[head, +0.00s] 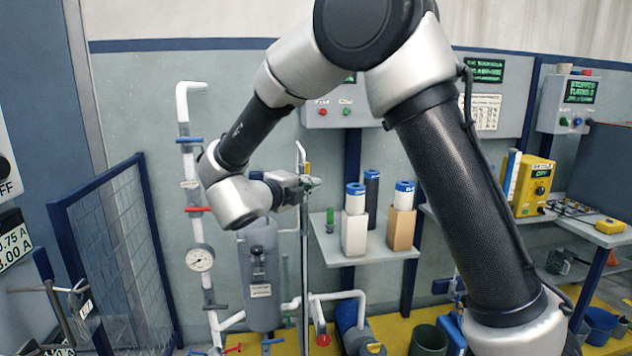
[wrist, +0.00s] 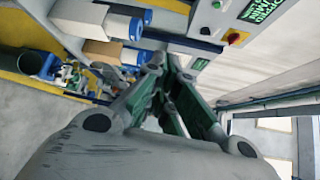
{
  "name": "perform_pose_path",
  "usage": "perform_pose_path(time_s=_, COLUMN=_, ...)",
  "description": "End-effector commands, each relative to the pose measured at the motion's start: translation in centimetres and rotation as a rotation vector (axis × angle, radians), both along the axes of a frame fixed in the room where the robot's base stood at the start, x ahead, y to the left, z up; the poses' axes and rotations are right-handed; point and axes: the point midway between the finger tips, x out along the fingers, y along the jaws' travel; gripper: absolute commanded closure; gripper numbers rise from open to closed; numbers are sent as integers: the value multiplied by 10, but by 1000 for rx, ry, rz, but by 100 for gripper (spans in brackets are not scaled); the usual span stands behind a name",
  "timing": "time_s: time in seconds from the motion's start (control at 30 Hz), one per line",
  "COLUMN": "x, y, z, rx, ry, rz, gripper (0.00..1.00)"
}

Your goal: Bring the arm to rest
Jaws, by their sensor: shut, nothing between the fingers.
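My gripper (head: 312,182) shows in the head view at the end of my arm, left of the middle, in front of the grey wall panel. It points to the right in the picture and is small there. In the wrist view my gripper (wrist: 168,92) fills the middle, with its dark and green finger links drawn together. It is shut and holds nothing. My arm is raised and bent, with its elbow at the top of the head view.
A shelf (head: 335,250) with blue-topped cylinders stands beyond my gripper. A grey filter vessel (head: 262,280) and white pipes with a gauge (head: 201,258) stand below and left. A blue mesh fence (head: 120,250) is at left. A yellow instrument (head: 534,185) sits at right.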

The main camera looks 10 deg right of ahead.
Motion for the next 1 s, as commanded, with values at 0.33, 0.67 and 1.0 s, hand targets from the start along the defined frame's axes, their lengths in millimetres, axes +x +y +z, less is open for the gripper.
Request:
perform_pose_path(time_s=0.33, x=-5, y=5, z=0, rx=1, ry=1, rz=-1, gripper=100)
perform_pose_path(time_s=0.67, x=31, y=48, z=-30, rx=-34, ry=179, rz=280, gripper=100)
perform_pose_path(time_s=1.0, x=-12, y=153, z=-80, rx=-481, ry=661, rz=1425, gripper=100)
